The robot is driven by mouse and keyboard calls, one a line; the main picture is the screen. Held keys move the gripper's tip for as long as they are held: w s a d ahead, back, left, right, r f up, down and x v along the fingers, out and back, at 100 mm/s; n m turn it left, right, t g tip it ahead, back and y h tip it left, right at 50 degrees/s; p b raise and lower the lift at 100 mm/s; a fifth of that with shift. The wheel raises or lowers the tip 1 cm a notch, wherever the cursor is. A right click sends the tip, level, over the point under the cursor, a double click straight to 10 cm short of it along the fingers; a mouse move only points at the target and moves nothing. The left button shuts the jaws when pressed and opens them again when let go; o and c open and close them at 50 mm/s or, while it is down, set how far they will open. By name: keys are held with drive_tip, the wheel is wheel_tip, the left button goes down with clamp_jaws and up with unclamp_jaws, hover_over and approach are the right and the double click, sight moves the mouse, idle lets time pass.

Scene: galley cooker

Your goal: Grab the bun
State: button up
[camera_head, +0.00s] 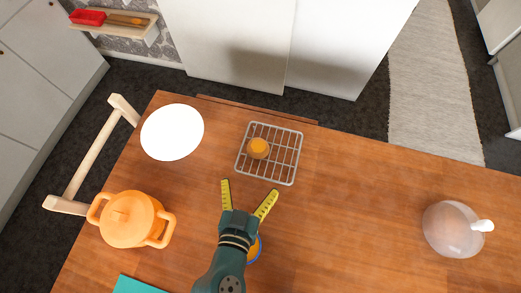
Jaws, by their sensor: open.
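The bun (258,147) is small, round and orange-brown. It sits on a grey wire rack (283,179) on the wooden counter, in the left part of the rack. My gripper (249,186) has two yellow fingers spread wide and is empty. It is on the near side of the rack in the picture, below the bun and apart from it. Its height above the counter is hard to tell.
A white plate (172,132) lies left of the rack. An orange lidded pot (130,218) stands at the lower left. A blue-rimmed orange item (256,250) is partly hidden under my arm. A clear dome (452,229) stands far right. The counter between is clear.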

sight(256, 153)
drive_tip(key=b+x, duration=0.1)
drive_tip(key=x, duration=0.3)
drive_tip(key=b+x, duration=0.1)
drive_tip(key=x, duration=0.4)
drive_tip(key=r+b+x, duration=0.1)
drive_tip(key=x, duration=0.4)
drive_tip(key=shift+w+a+f+b, duration=0.15)
drive_tip(key=shift+w+a+b, duration=0.15)
drive_tip(key=shift+w+b, duration=0.15)
drive_tip(key=shift+s, duration=0.1)
drive_tip(key=c, duration=1.3)
